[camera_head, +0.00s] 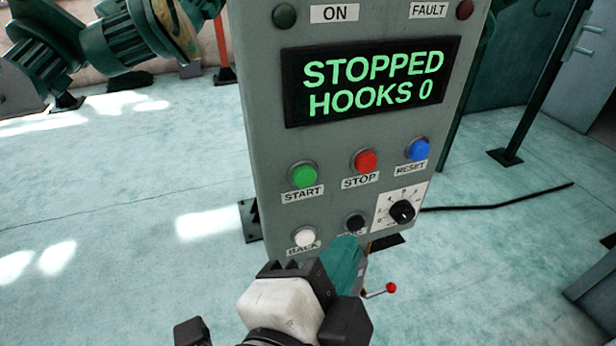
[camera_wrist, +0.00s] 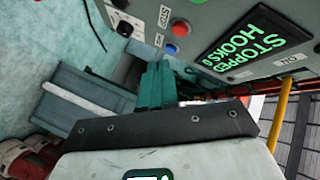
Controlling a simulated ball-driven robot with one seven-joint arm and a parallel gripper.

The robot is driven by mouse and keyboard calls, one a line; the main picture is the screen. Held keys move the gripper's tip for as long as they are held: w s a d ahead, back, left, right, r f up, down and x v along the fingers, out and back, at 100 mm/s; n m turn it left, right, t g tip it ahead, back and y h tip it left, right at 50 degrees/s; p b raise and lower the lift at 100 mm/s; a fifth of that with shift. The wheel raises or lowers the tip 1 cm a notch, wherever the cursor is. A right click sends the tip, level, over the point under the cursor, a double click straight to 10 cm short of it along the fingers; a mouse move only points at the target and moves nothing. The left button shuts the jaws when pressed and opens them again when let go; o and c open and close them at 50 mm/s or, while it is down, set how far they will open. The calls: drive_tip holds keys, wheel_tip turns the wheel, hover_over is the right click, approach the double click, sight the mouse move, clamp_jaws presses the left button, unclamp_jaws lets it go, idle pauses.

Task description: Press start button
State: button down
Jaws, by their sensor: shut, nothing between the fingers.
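The green start button (camera_head: 303,174) is on the front of the grey control panel (camera_head: 262,95), above its START label. The red stop button (camera_head: 366,161) and blue reset button (camera_head: 417,149) sit to its right. The screen (camera_head: 373,82) reads STOPPED, HOOKS 0. My gripper (camera_head: 347,245) is shut and empty, with teal fingers in front of the panel's lower part, below and right of the start button. The fingers also show in the wrist view (camera_wrist: 157,88), near the blue button (camera_wrist: 170,48) and red button (camera_wrist: 181,28).
A white button (camera_head: 304,237), a black button (camera_head: 354,223) with its label partly hidden, and a dial (camera_head: 402,211) are lower on the panel. A red-knobbed lever (camera_head: 390,288) shows below. A black cable (camera_head: 500,201) lies on the floor at right. Floor at left is open.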

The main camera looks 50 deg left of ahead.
sight(304, 177)
drive_tip(key=w+a, duration=0.3)
drive_tip(key=a, duration=0.4)
drive_tip(key=shift+a+b, duration=0.35)
drive_tip(key=shift+w+a, duration=0.1)
idle(1.8)
drive_tip(key=shift+w+a+b, duration=0.1)
drive_tip(key=shift+a+b, duration=0.2)
